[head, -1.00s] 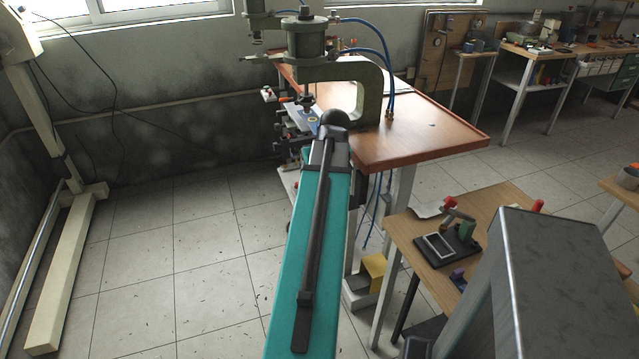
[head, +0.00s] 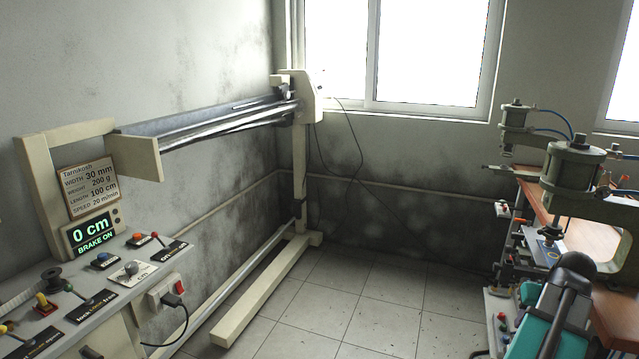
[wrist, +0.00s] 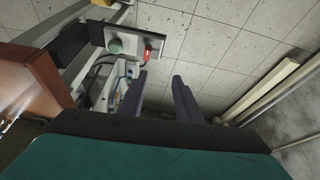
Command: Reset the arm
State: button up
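My arm, teal with a black joint, shows at the lower right of the head view, beside the press table (head: 600,292). My gripper is not clearly visible there. In the wrist view my gripper (wrist: 160,77) has two dark fingers standing apart with nothing between them, so it is open and empty. Beyond the fingers lie the tiled floor (wrist: 215,50) and, to the left, a control panel (wrist: 120,42) with a green button and a red-lit switch. The fingers appear clear of the panel.
The pneumatic press (head: 577,165) stands on the table at the right. A control desk (head: 110,285) with levers and a "0 cm, BRAKE ON" display (head: 92,231) is at the left. A beige roller frame (head: 262,298) runs along the wall. Floor between is free.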

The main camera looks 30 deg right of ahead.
jog(key=w+a+f+n+g+y, duration=0.1)
jog(key=w+a+f+n+y, duration=0.4)
jog(key=w+a+f, duration=1.6)
jog(key=w+a+f+n+g, duration=0.1)
jog(key=a+f+n+g, duration=0.1)
jog(key=a+f, duration=0.65)
jog(key=w+a+f+n+g, duration=0.1)
jog(key=w+a+f+n, duration=0.15)
jog(key=a, duration=1.05)
jog(key=s+a+f+g, duration=0.1)
jog(key=s+a+f, duration=0.25)
jog(key=a, duration=0.25)
jog(key=s+a+f+g, duration=0.1)
jog(key=s+a+f, duration=0.25)
jog(key=a, duration=0.25)
jog(key=s+a+f+g+h, duration=0.1)
jog(key=s+a+f, duration=0.2)
jog(key=s, duration=0.3)
jog(key=s+a+f+g, duration=0.1)
jog(key=s+a+f, duration=0.3)
jog(key=s+f, duration=0.2)
jog(key=shift+s+f+g+h, duration=0.2)
jog(key=shift+s+g+h, duration=0.1)
jog(key=shift+s+h, duration=0.15)
